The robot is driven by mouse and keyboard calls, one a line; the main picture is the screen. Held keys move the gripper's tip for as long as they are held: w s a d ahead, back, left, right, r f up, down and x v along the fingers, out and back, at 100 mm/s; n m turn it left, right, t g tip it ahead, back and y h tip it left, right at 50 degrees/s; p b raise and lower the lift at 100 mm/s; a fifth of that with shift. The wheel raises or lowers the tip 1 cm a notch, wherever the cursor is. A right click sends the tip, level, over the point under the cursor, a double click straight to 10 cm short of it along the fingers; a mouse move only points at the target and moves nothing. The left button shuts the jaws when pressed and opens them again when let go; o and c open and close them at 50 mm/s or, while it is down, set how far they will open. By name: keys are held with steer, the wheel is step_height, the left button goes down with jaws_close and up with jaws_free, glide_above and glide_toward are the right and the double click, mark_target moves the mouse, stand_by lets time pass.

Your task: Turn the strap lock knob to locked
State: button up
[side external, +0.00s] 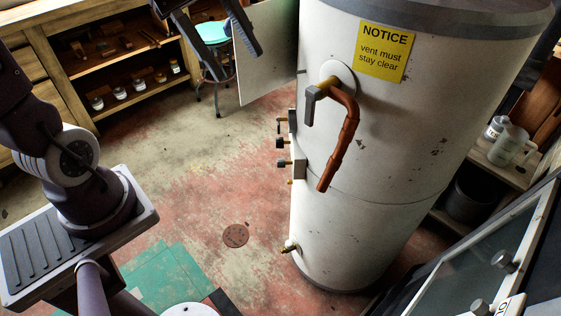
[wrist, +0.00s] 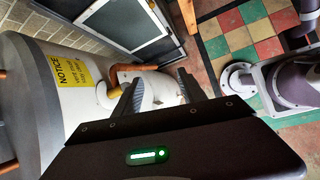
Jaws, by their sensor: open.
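My gripper (side external: 238,62) hangs at the top of the side external view, open and empty, left of the tall white tank (side external: 400,120) and apart from it. In the wrist view its two dark fingers (wrist: 158,76) are spread, with a pale rounded shape behind them. No knob is readable as the strap lock knob. Dark grey knobs (side external: 283,163) stick out from the tank's left side. Another grey knob (side external: 504,261) sits on a framed panel at lower right, and a further knob (side external: 480,308) is cut by the bottom edge, beside a partly visible white label (side external: 510,305).
A copper pipe (side external: 346,140) with a grey lever (side external: 312,104) juts from the tank below a yellow notice (side external: 385,52). Wooden shelves (side external: 115,62) and a turquoise stool (side external: 211,33) stand behind. The floor left of the tank is largely clear, with a round drain (side external: 235,235).

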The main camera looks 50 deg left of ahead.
steer(key=w+a+n+t+h, duration=0.2)
steer(key=w+a+n+h, duration=0.25)
steer(key=w+n, duration=0.3)
steer(key=n+t+h, duration=0.1)
steer(key=n+t, duration=0.2)
steer(key=n, duration=0.5)
glide_above(280, 162)
steer(key=s+a, duration=0.4)
steer(key=a+f+n+t, duration=0.1)
steer(key=a+n+t, duration=0.1)
steer(key=a+n, duration=0.1)
step_height(280, 162, down, 41)
steer(key=m, duration=0.1)
steer(key=shift+g, duration=0.3)
steer(key=x, duration=0.7)
steer(key=shift+w+d+r, duration=0.15)
steer(key=shift+d, duration=0.1)
steer(key=shift+w+d, duration=0.2)
steer(key=shift+d, duration=0.05)
steer(key=shift+c, duration=0.5)
jaws_close()
